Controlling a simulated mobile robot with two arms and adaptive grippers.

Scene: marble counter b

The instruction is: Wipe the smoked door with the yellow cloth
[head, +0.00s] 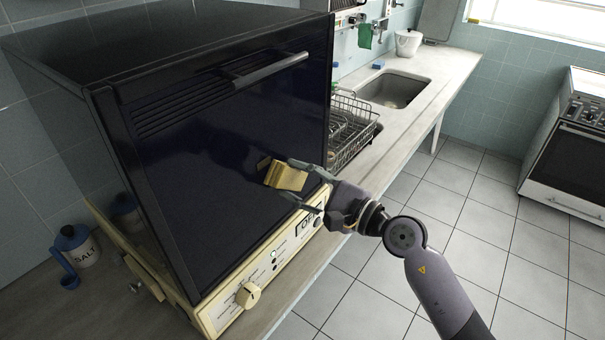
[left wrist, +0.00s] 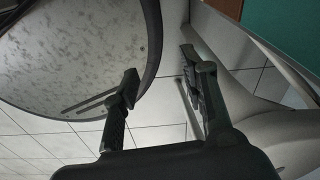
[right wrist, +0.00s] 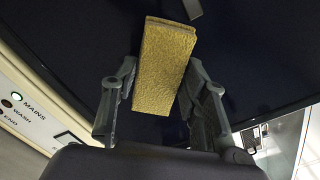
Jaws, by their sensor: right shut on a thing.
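The smoked door (head: 215,150) is the large dark, glossy front of a boxy appliance, closed, with a metal bar handle (head: 270,69) near its top. My right gripper (head: 290,178) is in front of the door's lower right part. It is shut on the folded yellow cloth (head: 286,176). In the right wrist view the cloth (right wrist: 164,65) stands out between the fingers (right wrist: 160,100) towards the dark door (right wrist: 80,50). I cannot tell whether it touches the door. My left gripper (left wrist: 160,95) shows only in the left wrist view, open and empty above the floor.
Below the door is a cream panel (head: 262,266) with a knob and buttons. A dish rack (head: 350,128) and a sink (head: 395,90) are to the right. Tiled floor is open beyond; an oven (head: 570,150) stands far right.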

